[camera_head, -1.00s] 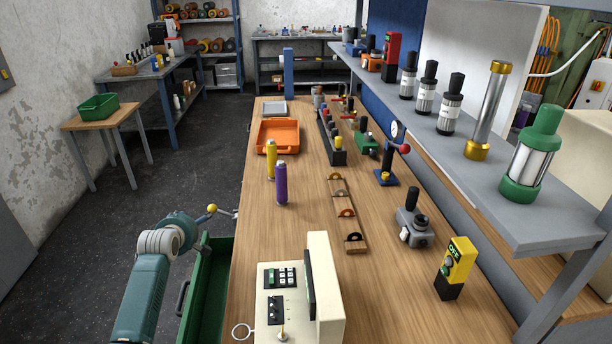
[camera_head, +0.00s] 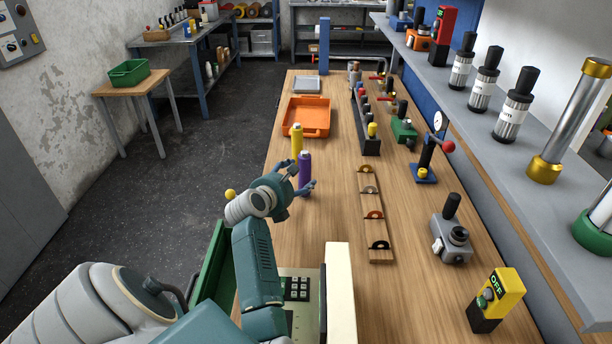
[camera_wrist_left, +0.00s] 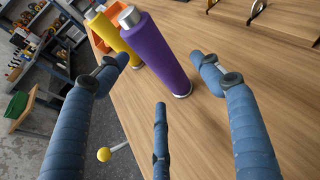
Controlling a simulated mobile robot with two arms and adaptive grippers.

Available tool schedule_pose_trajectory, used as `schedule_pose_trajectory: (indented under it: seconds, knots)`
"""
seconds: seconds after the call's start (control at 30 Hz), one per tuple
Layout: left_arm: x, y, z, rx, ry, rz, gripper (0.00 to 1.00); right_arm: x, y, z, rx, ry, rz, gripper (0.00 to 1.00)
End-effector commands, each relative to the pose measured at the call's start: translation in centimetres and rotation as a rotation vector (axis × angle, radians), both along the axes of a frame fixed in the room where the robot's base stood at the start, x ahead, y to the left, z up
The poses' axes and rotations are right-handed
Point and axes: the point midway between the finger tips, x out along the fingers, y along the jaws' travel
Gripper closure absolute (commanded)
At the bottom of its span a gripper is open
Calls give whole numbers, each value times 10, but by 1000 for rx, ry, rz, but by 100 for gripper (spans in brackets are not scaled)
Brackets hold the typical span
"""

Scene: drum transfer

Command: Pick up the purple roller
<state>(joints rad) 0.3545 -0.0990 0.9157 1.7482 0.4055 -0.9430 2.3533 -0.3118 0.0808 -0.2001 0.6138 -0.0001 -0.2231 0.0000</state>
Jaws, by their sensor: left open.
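The purple roller (camera_head: 304,170) stands upright on the wooden workbench, just in front of and to the right of the yellow roller (camera_head: 296,140). In the left wrist view the purple roller (camera_wrist_left: 157,52) has silver ends and stands beyond the fingers, between their tips. The yellow roller (camera_wrist_left: 112,36) is beside it on the left. My left gripper (camera_head: 300,178) is open and empty, close to the purple roller. In the left wrist view its blue fingers (camera_wrist_left: 160,62) are spread wide. I cannot see my right gripper.
An orange tray (camera_head: 307,132) lies behind the rollers. A wooden rack with half-round pieces (camera_head: 368,190) is to the right. A cream control box (camera_head: 341,295) stands in front, beside my left arm. Bare bench lies between the rollers and the rack.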

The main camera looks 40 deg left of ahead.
Motion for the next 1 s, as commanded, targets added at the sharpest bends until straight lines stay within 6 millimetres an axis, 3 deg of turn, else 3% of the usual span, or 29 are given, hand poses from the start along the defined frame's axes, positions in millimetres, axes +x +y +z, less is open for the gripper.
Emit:
schedule_pose_trajectory:
  seconds: [0.5,0.8,1.0]
  knots:
    - [45,19,-21,3,2,1,33,21,1,3,3,-30,-1,60]
    - [49,20,-22,3,1,1,33,19,1,3,3,-26,-1,60]
    - [48,20,-22,3,2,1,73,15,1,2,2,-21,-1,60]
